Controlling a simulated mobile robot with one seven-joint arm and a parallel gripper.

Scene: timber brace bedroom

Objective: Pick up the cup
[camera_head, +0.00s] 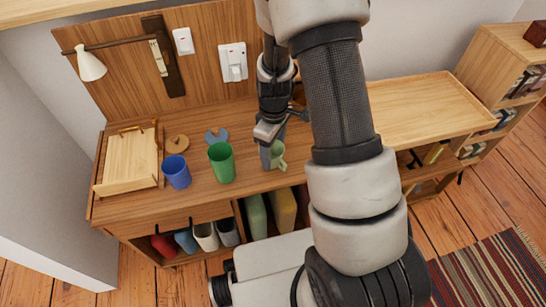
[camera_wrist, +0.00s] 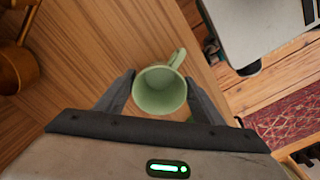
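A pale green cup (camera_head: 277,157) with a handle stands on the wooden desk top (camera_head: 232,194) near its front edge. In the wrist view the cup (camera_wrist: 160,90) sits between the two fingers of my gripper (camera_wrist: 162,95), its open mouth facing the camera and its handle pointing up and right. The fingers are apart, one on each side of the cup, with small gaps visible. In the head view my gripper (camera_head: 268,150) is pointing down right at the cup, and partly hides it.
To the left on the desk stand a green tumbler (camera_head: 221,163) and a blue tumbler (camera_head: 176,172), with a wooden tray (camera_head: 130,163) beyond. A wall lamp (camera_head: 91,65) hangs at the back left. A long, empty wooden tray top (camera_head: 425,108) lies to the right.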

